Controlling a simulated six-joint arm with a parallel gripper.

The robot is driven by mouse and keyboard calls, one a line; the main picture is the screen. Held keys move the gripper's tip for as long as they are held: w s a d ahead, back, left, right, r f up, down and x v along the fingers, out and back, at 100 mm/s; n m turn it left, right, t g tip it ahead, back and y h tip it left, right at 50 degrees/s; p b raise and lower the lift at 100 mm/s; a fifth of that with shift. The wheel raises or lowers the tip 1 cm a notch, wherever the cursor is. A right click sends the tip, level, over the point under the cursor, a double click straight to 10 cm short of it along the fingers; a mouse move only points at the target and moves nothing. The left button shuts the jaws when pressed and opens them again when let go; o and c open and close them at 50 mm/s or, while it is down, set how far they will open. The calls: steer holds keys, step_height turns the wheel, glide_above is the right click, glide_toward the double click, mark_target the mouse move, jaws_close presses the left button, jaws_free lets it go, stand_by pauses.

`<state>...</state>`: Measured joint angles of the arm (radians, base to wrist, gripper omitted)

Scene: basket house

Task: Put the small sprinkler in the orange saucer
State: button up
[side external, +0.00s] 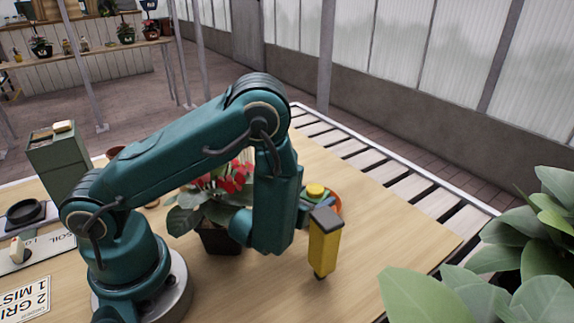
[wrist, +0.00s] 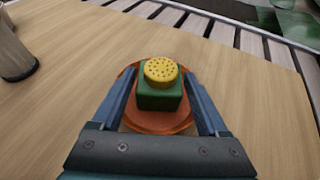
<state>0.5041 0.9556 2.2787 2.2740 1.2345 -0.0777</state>
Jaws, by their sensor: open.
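The small sprinkler (wrist: 160,97) has a green square body and a yellow round top with dark holes. It stands upright within the orange saucer (wrist: 131,118) in the wrist view. My gripper (wrist: 161,80) is open, with one finger on each side of the sprinkler and a gap showing on both sides. In the side external view, the sprinkler's yellow top (side external: 316,189) shows beside my gripper (side external: 303,205), and part of the saucer (side external: 335,205) shows behind it. My wrist hides the rest of the sprinkler there.
A yellow block-like thing with a dark top (side external: 325,245) is in front of my gripper. A potted plant with red flowers (side external: 215,205) stands left of my wrist. A grey cylinder (wrist: 14,50) is at the wrist view's left. Large leaves (side external: 500,280) fill the right. Table around the saucer is partly clear.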

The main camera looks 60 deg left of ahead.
steer(key=v, duration=1)
steer(key=shift+s+d+r, duration=0.15)
steer(key=shift+s+d, duration=0.05)
steer(key=shift+s, duration=0.15)
